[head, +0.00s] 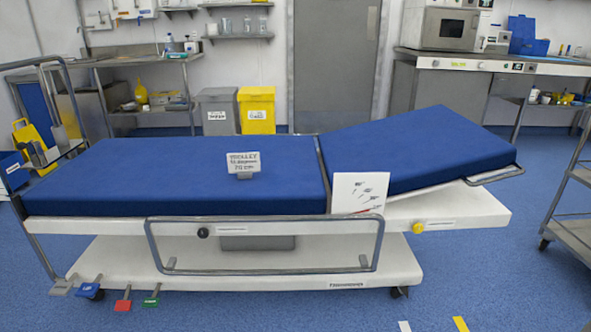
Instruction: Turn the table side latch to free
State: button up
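The operating table (460,209) stands across the middle, with a flat blue pad (120,170) at the left and a raised, tilted blue pad (420,150) at the right. On its near white edge are a black knob (203,232) at the left and a yellow knob (418,228) at the right, each beside a small label. I cannot tell from here which one is the side latch, or its setting. A metal side rail (265,218) runs along the near side, its frame hanging below the pad. My gripper is not in view.
A sign (243,163) and an illustrated card (358,193) stand on the table. Grey, red and green pedals (123,303) stick out at the lower left. A metal cart (575,210) stands at the right edge. The near blue floor is clear.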

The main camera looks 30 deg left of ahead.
aim_at(202, 233)
jog(key=u, duration=1.6)
